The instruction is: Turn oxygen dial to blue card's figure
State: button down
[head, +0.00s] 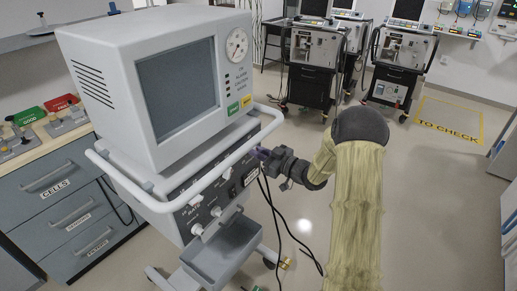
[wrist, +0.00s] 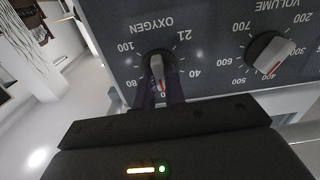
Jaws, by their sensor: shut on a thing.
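The ventilator (head: 160,75) stands at the left of the head view, a white screen unit on a wheeled cart. In the wrist view, the oxygen dial (wrist: 157,62) is a dark knob with a pale pointer bar on a grey panel. The scale around it shows 21, 40, 80 and 100. The bar's red-marked end points down toward a figure mostly hidden by my gripper, between 40 and 80. My gripper (wrist: 160,86) is shut on the dial, one finger on each side of the bar. In the head view my gripper (head: 266,158) reaches the front panel. I cannot make out a blue card.
The volume dial (wrist: 268,54) sits beside the oxygen dial. A white rail (head: 165,205) runs around the cart, and dark cables (head: 278,225) hang below my gripper. A drawer cabinet (head: 70,205) stands at left. More ventilators (head: 318,60) stand behind; open floor lies right.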

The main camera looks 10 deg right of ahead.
jog(key=shift+f+m, duration=0.15)
jog(key=shift+m, duration=0.15)
jog(key=c, duration=1.5)
grip_release()
jog(key=shift+o, duration=0.2)
jog(key=b+v, duration=0.1)
jog(key=v, duration=1.6)
jog(key=shift+d+b, duration=0.2)
jog(key=shift+b, duration=0.1)
